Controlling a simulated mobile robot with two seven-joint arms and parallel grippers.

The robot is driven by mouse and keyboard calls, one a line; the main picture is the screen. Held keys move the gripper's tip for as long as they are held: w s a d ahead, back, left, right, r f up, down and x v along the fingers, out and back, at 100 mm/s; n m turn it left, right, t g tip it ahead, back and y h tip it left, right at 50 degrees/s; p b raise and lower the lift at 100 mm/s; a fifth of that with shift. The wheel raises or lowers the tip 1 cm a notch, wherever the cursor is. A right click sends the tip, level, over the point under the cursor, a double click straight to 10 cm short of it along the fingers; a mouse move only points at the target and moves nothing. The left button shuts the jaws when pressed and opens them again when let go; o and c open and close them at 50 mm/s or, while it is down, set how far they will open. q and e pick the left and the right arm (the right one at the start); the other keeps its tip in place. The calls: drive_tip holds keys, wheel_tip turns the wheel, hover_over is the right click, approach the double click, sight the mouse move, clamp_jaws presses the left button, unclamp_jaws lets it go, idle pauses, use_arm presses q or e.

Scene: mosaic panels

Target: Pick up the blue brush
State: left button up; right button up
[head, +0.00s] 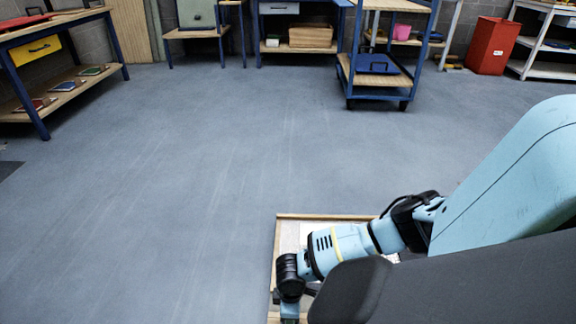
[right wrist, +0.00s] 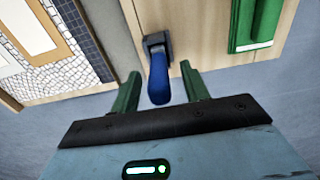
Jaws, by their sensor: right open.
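The blue brush shows in the right wrist view, with a blue handle (right wrist: 158,80) and a dark block-like head (right wrist: 156,42). It is over a pale wooden surface (right wrist: 195,20), and its handle points towards my gripper. My right gripper (right wrist: 160,71) is open, with one green finger on each side of the handle. I see a gap on both sides, so neither finger appears to touch it. In the head view my right gripper (head: 289,308) is at the bottom edge, mostly cut off. The brush is not visible there. My left gripper is not in view.
A mosaic panel (right wrist: 85,72) lies left of the brush, and a green object (right wrist: 243,28) lies right of it. In the head view a wood-edged surface (head: 318,216) is under my right arm. Open floor spreads ahead; a blue trolley (head: 378,82) stands far back.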

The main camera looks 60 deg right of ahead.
drive_tip(key=shift+f, duration=0.1)
drive_tip(key=c, duration=1)
wheel_tip(320, 180, up, 10)
drive_tip(key=p, duration=0.5)
drive_tip(key=shift+p, duration=0.35)
